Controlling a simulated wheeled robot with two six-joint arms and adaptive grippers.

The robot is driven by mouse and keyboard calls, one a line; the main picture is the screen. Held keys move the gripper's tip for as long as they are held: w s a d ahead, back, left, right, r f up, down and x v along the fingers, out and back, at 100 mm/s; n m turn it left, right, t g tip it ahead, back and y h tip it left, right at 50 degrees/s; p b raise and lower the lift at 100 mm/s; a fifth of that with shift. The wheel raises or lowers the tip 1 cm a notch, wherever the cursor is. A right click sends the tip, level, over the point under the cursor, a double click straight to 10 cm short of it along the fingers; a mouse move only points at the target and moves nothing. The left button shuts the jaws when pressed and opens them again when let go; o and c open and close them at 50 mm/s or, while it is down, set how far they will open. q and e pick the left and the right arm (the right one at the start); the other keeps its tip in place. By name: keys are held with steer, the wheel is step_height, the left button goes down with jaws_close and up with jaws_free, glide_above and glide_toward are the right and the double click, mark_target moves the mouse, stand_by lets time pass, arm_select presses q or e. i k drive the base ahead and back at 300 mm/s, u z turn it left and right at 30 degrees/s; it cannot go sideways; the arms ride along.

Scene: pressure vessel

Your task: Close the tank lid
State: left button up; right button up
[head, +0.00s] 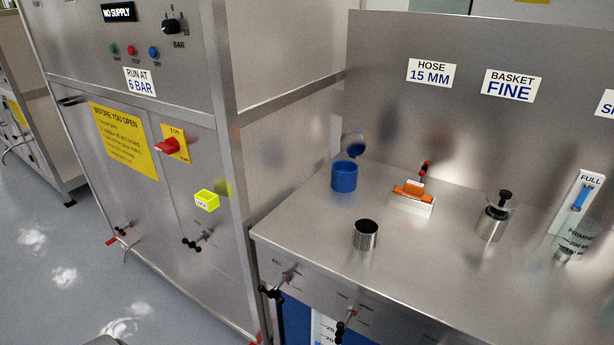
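A short blue cylindrical tank neck (344,179) stands on the steel counter near its back left corner. Its round top opening is uncovered. A round blue lid (354,146) with a grey rim is tilted up behind the neck, against the shiny back panel; I cannot tell how much of it is reflection. Below the counter's front edge, part of a blue tank (297,325) with a white level scale shows. Neither of my grippers is in view.
The counter also holds a steel cup (365,235), an orange-and-white block (412,198), a black-knobbed steel canister (493,222) and a clear measuring cup (574,240). A tall steel cabinet (185,180) stands left. Valve handles (277,284) stick out in front.

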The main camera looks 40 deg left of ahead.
mark_target(352, 143)
steer(key=u, duration=1)
